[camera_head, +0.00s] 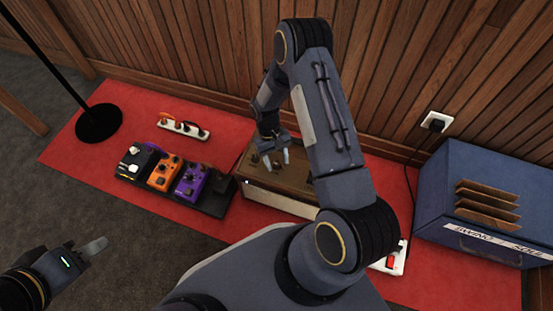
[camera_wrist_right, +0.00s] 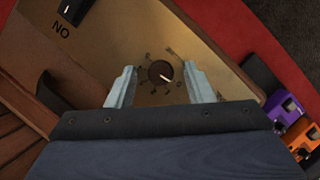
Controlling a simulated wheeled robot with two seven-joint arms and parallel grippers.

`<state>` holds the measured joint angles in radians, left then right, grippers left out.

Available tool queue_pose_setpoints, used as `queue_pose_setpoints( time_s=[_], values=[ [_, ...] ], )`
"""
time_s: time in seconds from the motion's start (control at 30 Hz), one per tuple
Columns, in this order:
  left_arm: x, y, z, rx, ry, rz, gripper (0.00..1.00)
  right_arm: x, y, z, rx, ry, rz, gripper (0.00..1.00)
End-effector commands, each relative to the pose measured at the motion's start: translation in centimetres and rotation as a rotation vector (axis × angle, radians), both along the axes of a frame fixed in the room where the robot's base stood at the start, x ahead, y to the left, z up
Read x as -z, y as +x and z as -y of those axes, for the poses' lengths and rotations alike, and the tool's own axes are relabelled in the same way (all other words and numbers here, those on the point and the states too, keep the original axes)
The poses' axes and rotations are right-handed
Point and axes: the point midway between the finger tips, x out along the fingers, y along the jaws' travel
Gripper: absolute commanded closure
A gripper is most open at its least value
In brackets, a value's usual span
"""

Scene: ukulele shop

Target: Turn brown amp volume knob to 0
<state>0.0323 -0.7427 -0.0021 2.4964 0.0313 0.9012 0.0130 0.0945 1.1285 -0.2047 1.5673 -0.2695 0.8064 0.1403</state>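The brown amp (camera_head: 300,179) stands on the red mat against the wood-panelled wall, partly hidden by my right arm. In the right wrist view its tan panel (camera_wrist_right: 100,45) carries a round dark brown knob (camera_wrist_right: 160,72) with a white pointer directed right and slightly down. Small dial marks ring the knob. My right gripper (camera_head: 276,160) is over the amp's top. In the wrist view its two fingers (camera_wrist_right: 160,68) are open, one on either side of the knob with gaps between. My left gripper (camera_head: 92,246) is at the lower left, away from the amp; its opening is unclear.
A pedalboard (camera_head: 208,200) with black, orange and purple pedals lies left of the amp. A small white strip (camera_head: 183,128) is behind it. A blue box (camera_head: 480,190) stands right, below a wall outlet (camera_head: 436,121). A black switch (camera_wrist_right: 72,10) sits on the amp's panel.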

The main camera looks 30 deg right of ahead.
Motion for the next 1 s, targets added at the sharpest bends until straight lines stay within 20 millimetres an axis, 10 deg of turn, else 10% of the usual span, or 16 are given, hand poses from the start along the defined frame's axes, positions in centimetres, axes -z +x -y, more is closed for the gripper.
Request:
queue_pose_setpoints(
  time_s=[1.0],
  values=[
    [-2.8,0.0,0.0,0.000,0.000,0.000,0.64,-7.2,3.0,0.2,0.000,0.000,-0.001,0.53]
  ],
)
